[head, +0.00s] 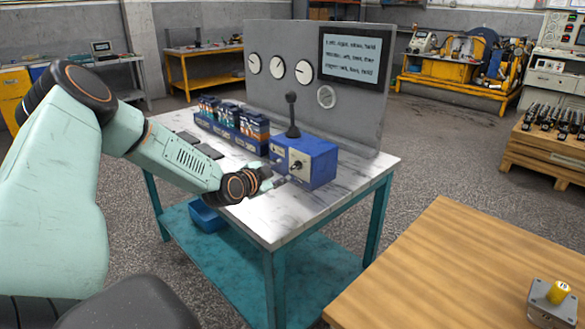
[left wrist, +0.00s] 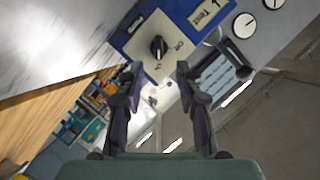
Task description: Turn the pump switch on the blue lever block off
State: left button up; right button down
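The blue lever block (head: 318,163) stands on the marble-topped table, with a black lever upright on its top. The pump switch (head: 297,165) is a small dark knob on a pale plate on the block's front face. In the left wrist view the black knob (left wrist: 158,46) sits on its pale plate, with small labels that I cannot read clearly. My left gripper (head: 270,180) is just in front of that face. In the left wrist view its two fingers (left wrist: 158,70) are apart, with the knob seen beyond the gap between their tips; nothing is held. My right gripper is out of view.
A grey panel (head: 290,50) with gauges and a text screen (head: 355,56) rises behind the block. A row of valve units (head: 230,126) stands left of it. The marble top (head: 300,205) is clear in front.

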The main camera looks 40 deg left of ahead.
aim_at(294, 167)
pick_arm(q)
jog(key=shift+w+a+f+b, duration=0.2)
jog(key=shift+f+b, duration=0.05)
jog(key=shift+b, duration=0.1)
jog(key=b+x, duration=0.1)
jog(key=x, duration=0.1)
jog(key=b+x, duration=0.2)
jog(key=x, duration=0.1)
jog(key=shift+w+d, duration=0.2)
jog(key=shift+w+a+f+b, duration=0.1)
jog(key=shift+w+a+b, duration=0.05)
jog(key=shift+b, duration=0.2)
jog(key=shift+w, duration=0.6)
jog(key=shift+s, duration=0.25)
jog(key=c, duration=0.3)
jog(key=shift+w, duration=0.1)
grip_shut()
